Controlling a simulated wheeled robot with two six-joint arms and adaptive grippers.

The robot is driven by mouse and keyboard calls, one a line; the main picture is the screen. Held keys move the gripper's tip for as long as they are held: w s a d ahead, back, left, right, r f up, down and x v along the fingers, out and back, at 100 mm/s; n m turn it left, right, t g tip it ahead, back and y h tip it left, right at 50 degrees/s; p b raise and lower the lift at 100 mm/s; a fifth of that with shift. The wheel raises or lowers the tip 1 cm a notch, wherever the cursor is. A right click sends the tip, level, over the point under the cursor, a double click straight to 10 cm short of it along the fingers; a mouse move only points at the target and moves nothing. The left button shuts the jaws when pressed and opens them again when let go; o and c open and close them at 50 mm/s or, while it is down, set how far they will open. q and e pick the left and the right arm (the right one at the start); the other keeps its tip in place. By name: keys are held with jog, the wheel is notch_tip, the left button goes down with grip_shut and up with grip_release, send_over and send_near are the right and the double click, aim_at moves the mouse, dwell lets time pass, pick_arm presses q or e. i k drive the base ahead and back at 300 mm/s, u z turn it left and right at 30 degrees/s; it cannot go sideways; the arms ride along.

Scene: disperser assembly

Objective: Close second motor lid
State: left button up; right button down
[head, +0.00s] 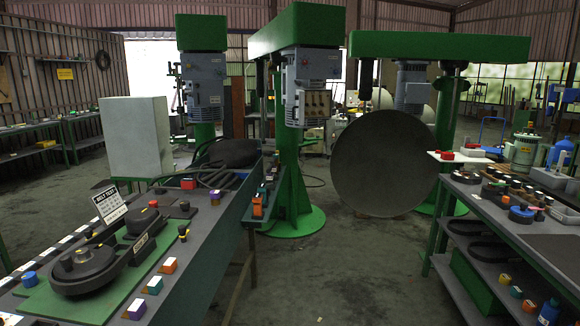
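Three green dispersers stand ahead, each with a grey motor. The middle motor (302,72) hangs under the green head of the middle machine. Its terminal box (318,105) faces me, and a tan inside with several small terminals shows, so it looks open. A grey panel (320,65) sits just above this box; I cannot tell if it is the raised lid. The left motor (203,80) shows a closed grey front. Neither of my grippers is in view.
A workbench (225,230) with colored buttons and belt parts runs along the left. A shelved table (500,225) with small parts stands at the right. A pale cabinet (137,138) stands behind the left bench. The floor (370,265) between the benches is clear.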

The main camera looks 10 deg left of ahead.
aim_at(300, 106)
jog(key=i, duration=3.95)
jog(key=u, duration=0.8)
